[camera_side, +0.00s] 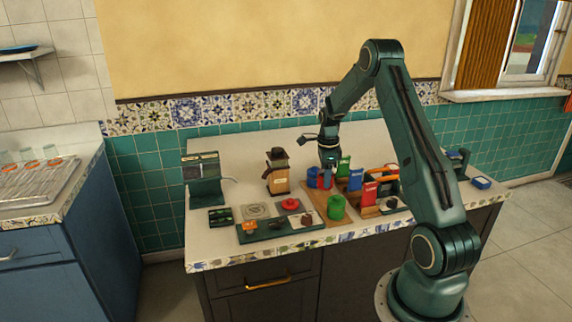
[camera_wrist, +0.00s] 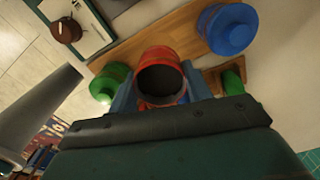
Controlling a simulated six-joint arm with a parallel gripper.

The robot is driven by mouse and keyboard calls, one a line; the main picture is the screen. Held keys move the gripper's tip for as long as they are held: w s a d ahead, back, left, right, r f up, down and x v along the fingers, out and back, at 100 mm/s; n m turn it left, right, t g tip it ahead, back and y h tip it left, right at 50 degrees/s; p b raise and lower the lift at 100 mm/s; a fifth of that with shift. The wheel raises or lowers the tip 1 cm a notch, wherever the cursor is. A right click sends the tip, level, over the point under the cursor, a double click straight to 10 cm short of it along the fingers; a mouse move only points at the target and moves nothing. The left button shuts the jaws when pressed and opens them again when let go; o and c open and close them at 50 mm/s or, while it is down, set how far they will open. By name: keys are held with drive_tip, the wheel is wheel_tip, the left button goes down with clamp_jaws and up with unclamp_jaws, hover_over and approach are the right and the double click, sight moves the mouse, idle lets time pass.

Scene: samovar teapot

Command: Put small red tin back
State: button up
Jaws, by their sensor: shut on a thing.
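My gripper (camera_side: 328,165) reaches down over the wooden board (camera_side: 313,214). It is shut on the small red tin (camera_wrist: 161,72), whose round open top and dark inside show between the two fingers (camera_wrist: 160,92) in the wrist view. In the side view the red tin (camera_side: 325,182) is partly hidden below the gripper. It is over or on the board, between a blue tin (camera_wrist: 228,29) and a green tin (camera_wrist: 110,82); I cannot tell whether it touches the board. The green tin (camera_side: 337,207) stands nearer the front in the side view.
Red, green and blue packets (camera_side: 356,179) stand close on the right. A dark tray (camera_side: 268,231) with small items lies at the front left. A brown grinder-like object (camera_side: 277,173) and a dark green machine (camera_side: 203,180) stand further left.

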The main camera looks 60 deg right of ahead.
drive_tip(key=shift+f, duration=0.35)
drive_tip(key=shift+f, duration=0.1)
drive_tip(key=shift+f, duration=2)
drive_tip(key=shift+f, duration=0.1)
drive_tip(key=o, duration=1.1)
wheel_tip(320, 180, up, 12)
drive_tip(key=shift+r, duration=0.15)
